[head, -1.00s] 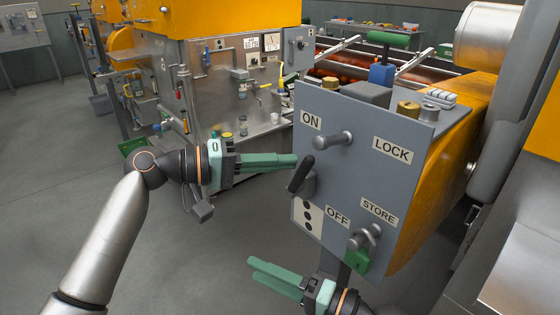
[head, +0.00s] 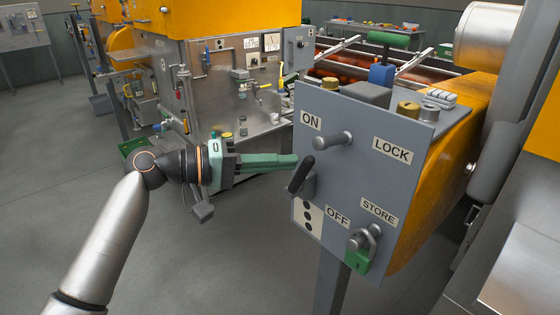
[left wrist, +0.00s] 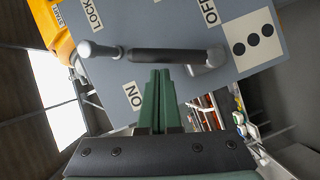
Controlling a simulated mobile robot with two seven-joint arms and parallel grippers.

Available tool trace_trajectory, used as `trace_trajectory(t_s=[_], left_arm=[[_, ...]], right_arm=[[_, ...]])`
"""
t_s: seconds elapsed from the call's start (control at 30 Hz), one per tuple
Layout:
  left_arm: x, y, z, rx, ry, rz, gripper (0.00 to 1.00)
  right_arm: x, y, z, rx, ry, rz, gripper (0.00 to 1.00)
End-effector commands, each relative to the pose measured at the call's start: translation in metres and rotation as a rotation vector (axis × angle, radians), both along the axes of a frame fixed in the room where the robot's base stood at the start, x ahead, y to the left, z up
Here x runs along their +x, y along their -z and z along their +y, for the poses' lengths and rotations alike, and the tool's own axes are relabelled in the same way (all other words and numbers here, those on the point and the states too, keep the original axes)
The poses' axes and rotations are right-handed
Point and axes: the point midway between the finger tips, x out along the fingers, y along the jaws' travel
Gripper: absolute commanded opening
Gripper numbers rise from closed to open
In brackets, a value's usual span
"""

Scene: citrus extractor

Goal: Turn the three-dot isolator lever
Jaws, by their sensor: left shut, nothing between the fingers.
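The grey isolator panel (head: 357,200) carries ON, OFF, LOCK and STORE labels and a plate with three black dots (head: 308,218). The black lever (head: 300,176) sits on the panel's left side, above the dots, slanting up toward ON. In the left wrist view the lever (left wrist: 165,55) lies across the picture, its grey hub at the right, near OFF. My left gripper (head: 296,160) is shut and empty, its green fingertips close beside the lever. In the left wrist view the fingertips (left wrist: 160,72) are just below the handle; I cannot tell if they touch. My right gripper is out of view.
A metal peg (head: 333,139) sticks out between ON and LOCK. A green padlock (head: 356,260) hangs from a metal fitting below STORE. A post (head: 331,284) supports the panel.

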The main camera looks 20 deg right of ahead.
Motion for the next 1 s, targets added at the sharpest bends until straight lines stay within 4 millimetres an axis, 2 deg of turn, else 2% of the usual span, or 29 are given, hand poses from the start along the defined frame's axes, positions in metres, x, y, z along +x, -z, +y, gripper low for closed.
trace_trajectory(t_s=[0.67,1.0], left_arm=[[-0.009,0.0,-0.003,0.044,0.002,-0.116,0.0],[-0.023,0.001,-0.008,0.107,0.003,-0.296,0.0]], right_arm=[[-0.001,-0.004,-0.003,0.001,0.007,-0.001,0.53],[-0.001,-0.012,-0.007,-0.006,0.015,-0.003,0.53]])
